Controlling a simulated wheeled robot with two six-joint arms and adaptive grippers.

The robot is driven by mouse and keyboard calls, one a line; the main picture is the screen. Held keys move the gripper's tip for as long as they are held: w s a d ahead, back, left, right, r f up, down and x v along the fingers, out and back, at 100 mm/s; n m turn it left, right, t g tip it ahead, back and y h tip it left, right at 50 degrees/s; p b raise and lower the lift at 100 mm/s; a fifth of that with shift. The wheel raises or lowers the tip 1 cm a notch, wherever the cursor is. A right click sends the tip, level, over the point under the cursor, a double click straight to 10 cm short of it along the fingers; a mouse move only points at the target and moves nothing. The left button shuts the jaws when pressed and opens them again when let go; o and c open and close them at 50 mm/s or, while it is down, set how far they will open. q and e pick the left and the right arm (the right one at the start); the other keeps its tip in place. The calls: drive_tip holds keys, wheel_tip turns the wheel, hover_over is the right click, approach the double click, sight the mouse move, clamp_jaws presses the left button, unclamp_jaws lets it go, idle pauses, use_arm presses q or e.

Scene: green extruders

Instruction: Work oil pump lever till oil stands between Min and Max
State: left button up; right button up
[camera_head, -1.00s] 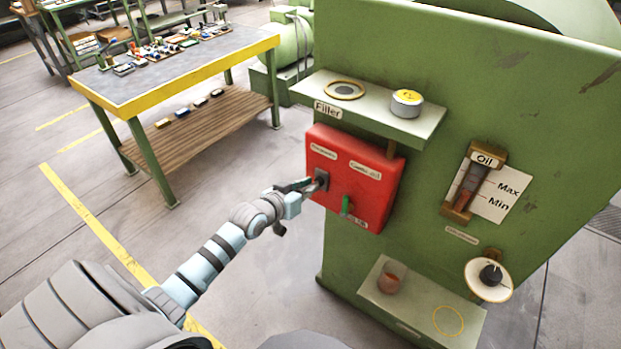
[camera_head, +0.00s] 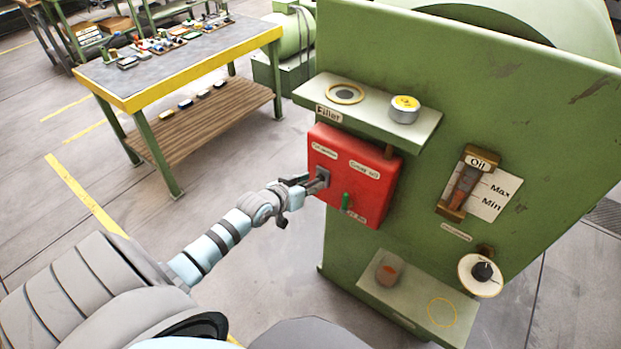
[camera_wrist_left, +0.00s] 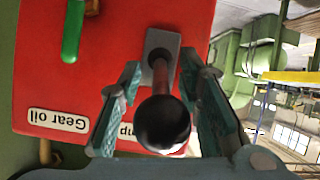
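A red pump box (camera_head: 356,173) is fixed to the green machine. Its lever, with a dark ball knob (camera_wrist_left: 162,123) and a reddish-brown shaft, stands out from a grey plate in the left wrist view. My left gripper (camera_head: 313,183) is at this lever. In the left wrist view its fingers (camera_wrist_left: 160,82) stand apart on either side of the lever, with gaps visible beside the shaft. The oil gauge (camera_head: 467,184) is a brown-framed tube beside a Min and Max card (camera_head: 492,196). Its tube looks reddish-brown; I cannot read the exact level. My right gripper is not in view.
A green handle (camera_head: 345,201) sits on the box, right of the lever. A shelf (camera_head: 375,117) above carries a yellow-topped tin (camera_head: 405,109). A lower shelf (camera_head: 410,300) holds a reddish cup (camera_head: 388,273). A white dial (camera_head: 480,276) is at right.

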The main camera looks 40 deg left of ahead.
use_arm(q)
drive_tip(key=shift+s+a, duration=0.1)
drive_tip(key=shift+s, duration=0.05)
drive_tip(key=v, duration=1.1)
drive_tip(key=shift+s+r, duration=0.2)
drive_tip(key=shift+s, duration=0.05)
